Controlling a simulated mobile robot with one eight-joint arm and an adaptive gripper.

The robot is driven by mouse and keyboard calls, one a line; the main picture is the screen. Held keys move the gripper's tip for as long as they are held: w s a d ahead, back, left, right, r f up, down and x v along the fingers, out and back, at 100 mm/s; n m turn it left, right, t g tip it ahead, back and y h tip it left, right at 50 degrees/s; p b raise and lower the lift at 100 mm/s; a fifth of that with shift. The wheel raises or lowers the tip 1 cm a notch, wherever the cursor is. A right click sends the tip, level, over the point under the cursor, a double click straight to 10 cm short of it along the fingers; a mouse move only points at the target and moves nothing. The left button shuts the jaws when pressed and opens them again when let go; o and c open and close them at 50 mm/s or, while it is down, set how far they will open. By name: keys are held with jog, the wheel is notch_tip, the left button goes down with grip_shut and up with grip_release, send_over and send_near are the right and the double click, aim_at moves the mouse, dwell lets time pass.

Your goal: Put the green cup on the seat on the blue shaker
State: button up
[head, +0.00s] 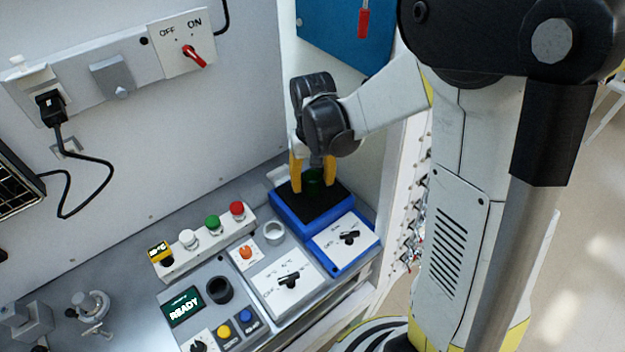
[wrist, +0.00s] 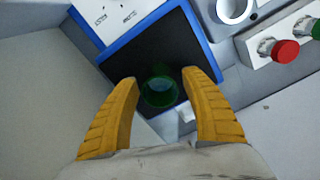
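The green cup (head: 314,183) stands on the dark top of the blue shaker (head: 290,213). The seat itself cannot be made out under the cup. My gripper (head: 313,186) is above the shaker, pointing down, with its yellow fingers on either side of the cup. In the wrist view my gripper (wrist: 161,80) is open, with a small gap visible between each finger and the cup.
Left of the shaker are a device with an empty grey ring (head: 274,232) and a strip with red (head: 237,209), green and white buttons. A READY console (head: 186,306) with a black round holder (head: 219,290) is further left. The wall is close behind.

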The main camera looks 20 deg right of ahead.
notch_tip(320, 180, up, 11)
jog(key=p, duration=0.4)
jog(key=s+r+n+t, duration=0.1)
jog(key=s+r+t, duration=0.6)
jog(key=s, duration=0.5)
jog(key=shift+s+r, duration=0.15)
jog(key=shift+s, duration=0.2)
